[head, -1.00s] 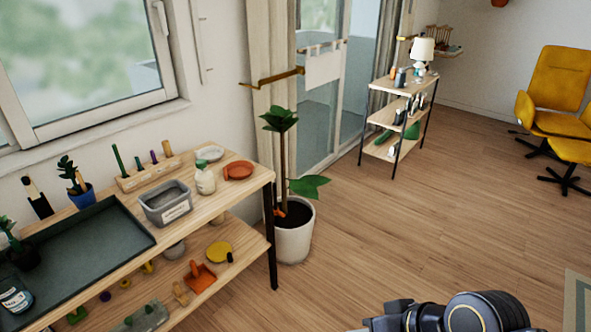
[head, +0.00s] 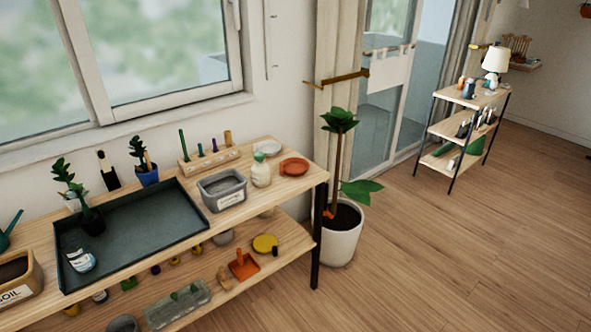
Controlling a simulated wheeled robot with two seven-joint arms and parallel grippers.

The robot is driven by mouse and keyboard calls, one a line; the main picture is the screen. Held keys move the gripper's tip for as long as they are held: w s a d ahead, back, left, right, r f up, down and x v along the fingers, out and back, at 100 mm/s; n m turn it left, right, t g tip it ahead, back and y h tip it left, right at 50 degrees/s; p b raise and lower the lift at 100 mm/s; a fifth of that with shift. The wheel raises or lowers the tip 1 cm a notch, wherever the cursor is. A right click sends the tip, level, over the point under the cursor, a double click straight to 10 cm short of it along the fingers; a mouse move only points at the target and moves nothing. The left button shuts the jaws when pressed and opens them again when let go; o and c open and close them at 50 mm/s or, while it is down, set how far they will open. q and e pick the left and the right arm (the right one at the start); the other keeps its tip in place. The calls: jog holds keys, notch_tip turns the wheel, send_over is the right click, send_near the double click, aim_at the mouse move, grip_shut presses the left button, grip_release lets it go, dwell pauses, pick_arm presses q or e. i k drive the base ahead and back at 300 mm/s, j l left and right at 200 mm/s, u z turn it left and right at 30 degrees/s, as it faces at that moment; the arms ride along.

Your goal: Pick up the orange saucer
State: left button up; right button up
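The orange saucer (head: 294,167) lies flat near the right end of the wooden bench's top (head: 262,192). Nothing covers the orange saucer. Neither of my grippers shows in the head view.
A grey labelled bin (head: 222,189) and a dark tray (head: 135,238) stand on the bench top. The lower shelf holds an orange dustpan (head: 243,265) and a yellow round item (head: 265,243). A potted plant (head: 341,232) stands beside the bench's right end. The wooden floor (head: 450,260) to the right is clear.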

aim_at(292, 167)
jog(key=u, duration=0.45)
jog(key=i+l+u, duration=0.1)
jog(key=u, duration=0.3)
jog(key=l+u, duration=0.1)
jog(key=u, duration=0.35)
jog(key=i+l+u, duration=0.2)
jog(key=l+u, duration=0.15)
jog(key=l, duration=0.25)
jog(key=i+l+u, duration=0.1)
jog(key=l+u, duration=0.2)
jog(key=l, duration=0.3)
jog(key=l+u, duration=0.35)
jog(key=l, duration=1.65)
